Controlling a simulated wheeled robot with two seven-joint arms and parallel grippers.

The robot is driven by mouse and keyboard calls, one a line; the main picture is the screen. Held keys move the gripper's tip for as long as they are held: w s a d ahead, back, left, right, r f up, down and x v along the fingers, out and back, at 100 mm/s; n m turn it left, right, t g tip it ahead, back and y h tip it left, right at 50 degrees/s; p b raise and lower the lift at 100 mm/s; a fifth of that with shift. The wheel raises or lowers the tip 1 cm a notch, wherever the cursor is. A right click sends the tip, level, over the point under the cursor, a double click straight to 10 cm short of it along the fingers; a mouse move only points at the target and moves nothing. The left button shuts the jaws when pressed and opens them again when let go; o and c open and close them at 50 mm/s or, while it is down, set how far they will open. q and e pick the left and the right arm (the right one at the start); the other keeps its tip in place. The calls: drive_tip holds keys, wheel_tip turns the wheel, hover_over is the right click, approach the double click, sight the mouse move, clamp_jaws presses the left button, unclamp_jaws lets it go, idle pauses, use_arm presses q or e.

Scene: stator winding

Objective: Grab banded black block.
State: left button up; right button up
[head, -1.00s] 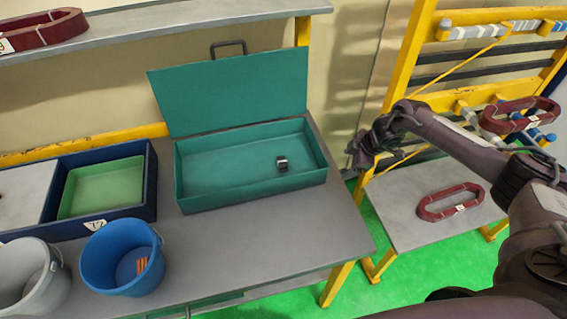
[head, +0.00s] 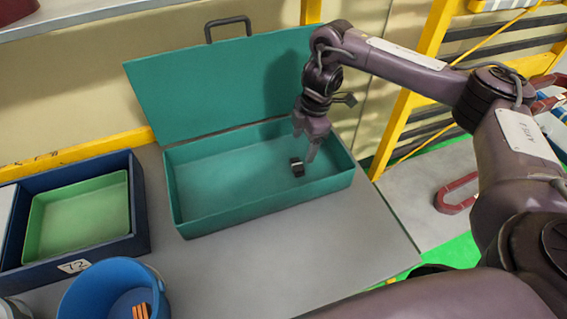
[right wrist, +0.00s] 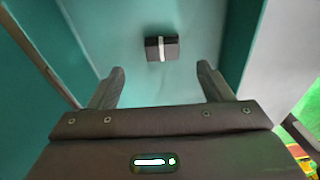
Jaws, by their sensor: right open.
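The banded black block (head: 297,167) lies on the floor of the open teal box (head: 215,222), toward its right end. It is small and dark with a pale band around its middle, which shows clearly in the right wrist view (right wrist: 161,48). My right gripper (head: 312,150) points down over the right part of the box, close above the block. In the right wrist view the two fingers (right wrist: 160,80) are spread apart with nothing between them, and the block lies beyond their tips. My left gripper is out of view.
The teal lid (head: 225,85) stands open behind the box. A navy tray (head: 140,205) holding a green tray (head: 75,218) sits to the left. A blue bucket (head: 85,295) with orange pieces stands at front left. The grey table (head: 280,255) is clear in front of the box.

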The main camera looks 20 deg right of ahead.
sight(298, 164)
drive_tip(key=shift+w+a+f, duration=0.1)
drive_tip(key=shift+a+f, duration=0.15)
drive_tip(key=shift+f, duration=0.75)
drive_tip(key=shift+s+f, duration=0.25)
drive_tip(key=shift+s+a+f+p, duration=0.15)
drive_tip(key=shift+s+f+p, duration=0.15)
drive_tip(key=shift+f+p, duration=0.35)
drive_tip(key=f, duration=0.2)
drive_tip(key=shift+w+a+f, duration=0.25)
drive_tip(key=shift+a+f, duration=0.1)
drive_tip(key=shift+f, duration=0.05)
drive_tip(key=shift+w+f, duration=0.1)
drive_tip(key=shift+f, duration=0.2)
drive_tip(key=shift+c, duration=0.3)
drive_tip(key=c, duration=1)
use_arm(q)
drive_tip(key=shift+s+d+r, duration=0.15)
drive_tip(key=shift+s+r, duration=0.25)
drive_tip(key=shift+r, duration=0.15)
